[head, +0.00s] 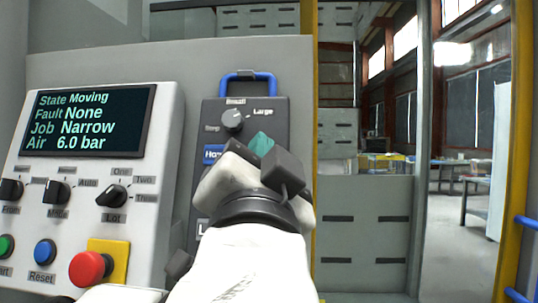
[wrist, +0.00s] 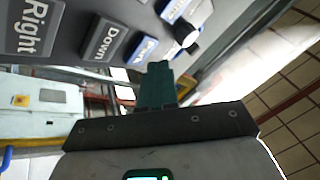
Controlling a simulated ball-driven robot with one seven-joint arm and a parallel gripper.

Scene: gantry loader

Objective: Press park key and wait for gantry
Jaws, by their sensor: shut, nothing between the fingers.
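The pendant (head: 272,112) hangs under a blue handle, with a step knob (head: 232,118) and a blue Home key (head: 212,154). My gripper (head: 262,143) is in front of it, shut and empty, hiding most of the keys. In the wrist view the teal fingers (wrist: 158,84) reach toward a small blue key (wrist: 147,47), whose lettering is too small to read for sure. I cannot tell whether the fingertips touch it. Keys marked Down (wrist: 104,40) and Right (wrist: 30,28) lie beside it. The display (head: 88,122) reads State Moving, Fault None, Job Narrow, Air 6.0 bar.
The control panel on the left has a red emergency button (head: 87,268), a blue Reset button (head: 45,252) and selector knobs (head: 112,195). A yellow post (head: 315,90) stands right of the pendant. Grey cabinets (head: 365,235) and an open hall lie beyond.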

